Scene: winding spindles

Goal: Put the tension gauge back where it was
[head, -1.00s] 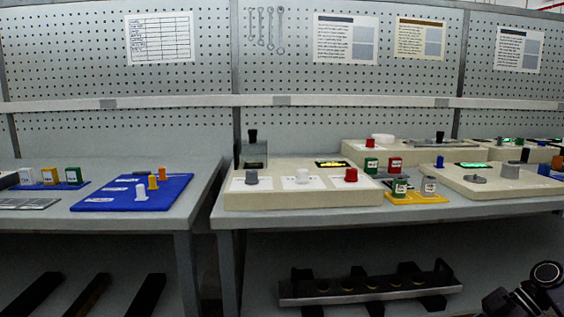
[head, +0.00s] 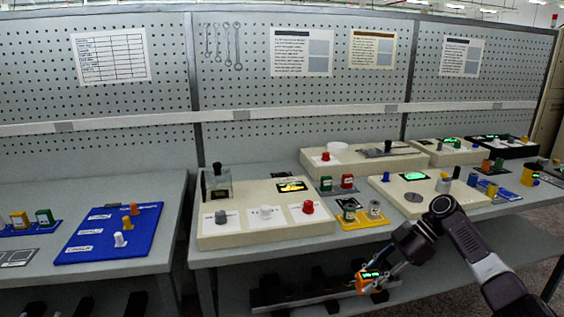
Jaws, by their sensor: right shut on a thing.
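My right gripper (head: 376,277) reaches in from the lower right, in front of the bench's front edge and below its top. It is shut on a small orange device with a lit green display (head: 370,282), which looks like the tension gauge. The fingers hide part of it. It hangs in front of the lower shelf, clear of the bench top. My left gripper is not in view.
A beige box with grey, white and red knobs (head: 236,233) stands on the bench. A yellow tray (head: 352,223) holds two small canisters. Another beige box (head: 402,196) lies behind my right arm. A blue board (head: 85,243) with pegs is on the left table.

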